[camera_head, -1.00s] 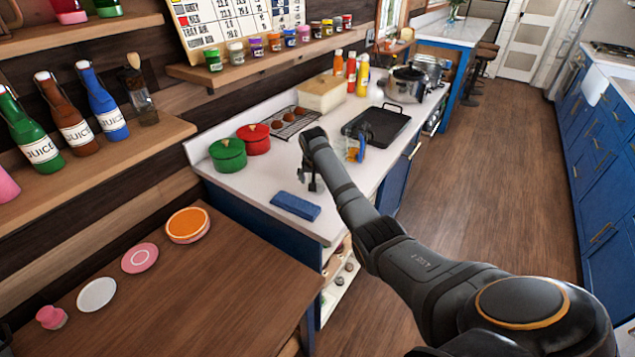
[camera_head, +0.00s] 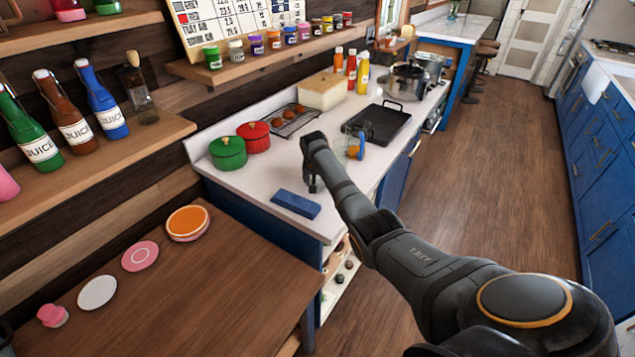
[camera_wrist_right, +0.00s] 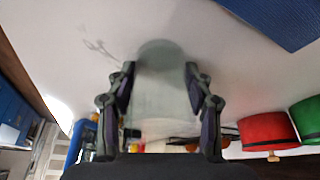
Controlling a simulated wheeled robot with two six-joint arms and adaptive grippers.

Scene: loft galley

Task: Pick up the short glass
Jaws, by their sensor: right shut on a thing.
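The short glass (camera_wrist_right: 160,85) is clear and faint in the right wrist view, standing between the two fingers of my right gripper (camera_wrist_right: 160,92). The fingers are closed against its sides. In the head view my right gripper (camera_head: 312,183) points down over the white counter, behind the blue block. My left gripper is not in view.
The wooden table (camera_head: 190,290) holds several discs.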

